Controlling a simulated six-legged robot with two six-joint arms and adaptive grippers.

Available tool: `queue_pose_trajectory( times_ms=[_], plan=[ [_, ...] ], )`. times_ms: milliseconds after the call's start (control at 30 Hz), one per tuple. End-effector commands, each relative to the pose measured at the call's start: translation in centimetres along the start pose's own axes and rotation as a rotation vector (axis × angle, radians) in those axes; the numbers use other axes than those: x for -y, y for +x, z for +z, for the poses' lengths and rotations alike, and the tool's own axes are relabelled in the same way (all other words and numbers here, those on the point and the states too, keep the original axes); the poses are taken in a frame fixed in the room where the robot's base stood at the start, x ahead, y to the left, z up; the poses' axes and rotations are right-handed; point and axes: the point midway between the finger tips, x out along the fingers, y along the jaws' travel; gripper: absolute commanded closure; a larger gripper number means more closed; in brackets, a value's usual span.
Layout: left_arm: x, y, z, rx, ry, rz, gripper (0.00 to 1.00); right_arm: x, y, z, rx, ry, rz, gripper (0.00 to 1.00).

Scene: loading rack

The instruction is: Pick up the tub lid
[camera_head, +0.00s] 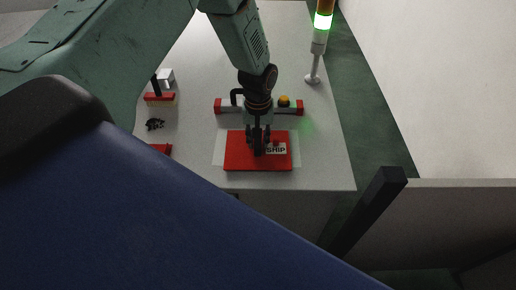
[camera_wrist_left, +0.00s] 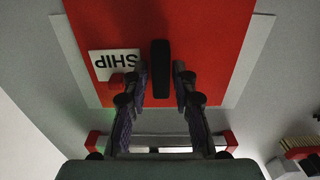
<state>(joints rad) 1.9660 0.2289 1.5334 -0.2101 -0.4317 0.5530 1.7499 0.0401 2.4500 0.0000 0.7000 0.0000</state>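The tub lid (camera_head: 240,160) is a flat red rectangle with a white SHIP label (camera_head: 276,148). It lies over a pale, wider rectangle (camera_head: 219,149) near the front of the table. In the left wrist view the red lid (camera_wrist_left: 215,45) shows a black upright bar-like handle (camera_wrist_left: 161,75) near its middle. My left gripper (camera_head: 259,146) points down over the lid. Its fingertips (camera_wrist_left: 160,72) stand on either side of the black handle, with narrow gaps visible, so it looks open around the handle. My right gripper is not in view.
A grey bar with red ends and a yellow button (camera_head: 284,101) lies just behind the lid. A signal lamp with a green light (camera_head: 313,50) stands at the right edge. Small red and black items (camera_head: 155,124) lie to the left. A dark post (camera_head: 370,210) stands front right.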

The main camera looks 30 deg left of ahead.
Motion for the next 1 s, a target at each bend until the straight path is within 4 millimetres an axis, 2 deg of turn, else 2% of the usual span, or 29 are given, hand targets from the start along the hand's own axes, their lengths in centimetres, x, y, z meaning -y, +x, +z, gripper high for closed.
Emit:
queue_pose_trajectory(
  times_ms=[33,267,700,833,1000],
  plan=[
    [0.0,0.0,0.0,0.0,0.0,0.0,0.8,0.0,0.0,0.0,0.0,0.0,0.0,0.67],
    [0.0,0.0,0.0,0.0,0.0,0.0,1.0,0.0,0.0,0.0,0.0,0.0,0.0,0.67],
    [0.0,-0.3,-0.1,-0.001,0.0,0.001,1.0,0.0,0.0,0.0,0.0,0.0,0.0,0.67],
    [-0.1,-1.7,-0.1,-0.003,-0.001,0.003,1.0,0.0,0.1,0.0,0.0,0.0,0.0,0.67],
    [-0.1,-4.9,-0.1,-0.004,0.0,0.004,1.0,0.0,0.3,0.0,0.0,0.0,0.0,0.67]
  ],
)
